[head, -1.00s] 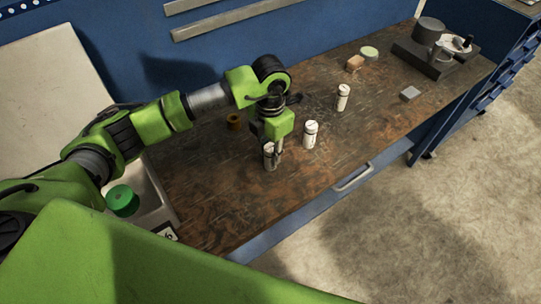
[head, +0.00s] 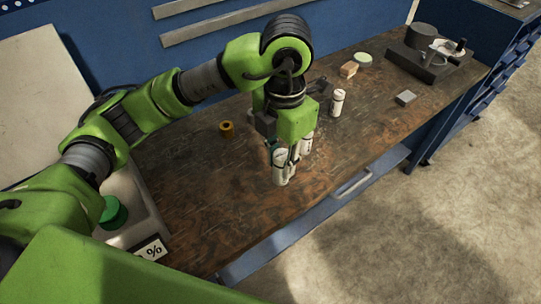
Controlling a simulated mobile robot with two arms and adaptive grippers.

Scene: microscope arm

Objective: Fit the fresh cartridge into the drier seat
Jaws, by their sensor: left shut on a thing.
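My left gripper (head: 287,150) points down over the middle of the bench and is shut on a white cartridge (head: 281,168). The cartridge is upright; I cannot tell whether its foot touches the bench. A second white cartridge (head: 307,143) stands just behind it, partly hidden by the gripper. A third white cartridge (head: 337,102) stands upright farther back. Which one is fresh does not show. I cannot make out the drier seat for certain. A pale box (head: 133,240) with a "%" label and a green round cap (head: 113,212) is at the left. My right gripper is not in view.
On the wooden bench (head: 210,180) are an orange-brown ring (head: 226,129), a tan block (head: 348,70), a pale green disc (head: 362,58) and a grey block (head: 405,98). A dark metal fixture (head: 428,62) stands at the back right. The bench front is clear.

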